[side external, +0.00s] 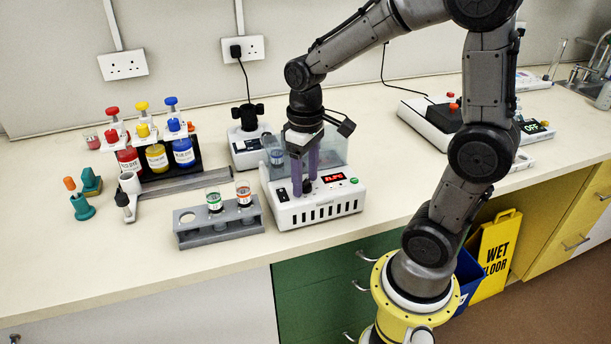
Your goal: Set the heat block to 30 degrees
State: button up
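The heat block (322,208) is a white box with vents along its lower front, near the middle of the bench. Its lit red display (334,178) is too small to read surely. A black switch (282,195) is at the left of its front panel. My gripper (305,184) points down at this panel, with its two purple fingers in front of the clear cover (335,148). A small dark knob (307,186) shows between the fingertips. I cannot tell whether the fingers touch or grip it.
A grey rack (220,239) with two small vials stands close on the left. Behind it are a dye-bottle rack (172,180) and a white device with a black top (247,150). Another device (433,121) is at the right. The bench front between them is clear.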

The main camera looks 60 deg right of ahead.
aim_at(306, 180)
notch_tip(306, 180, up, 14)
dwell(0.6)
jog(key=shift+f, duration=0.1)
jog(key=s+a+f+n+t, duration=0.1)
jog(key=s+a+f+t, duration=0.4)
jog(key=s, duration=0.5)
jog(key=shift+s+a+f+t, duration=0.2)
jog(key=shift+a+f+t, duration=0.1)
jog(key=shift+a+f, duration=0.1)
jog(key=shift+c, duration=0.2)
dwell(1.3)
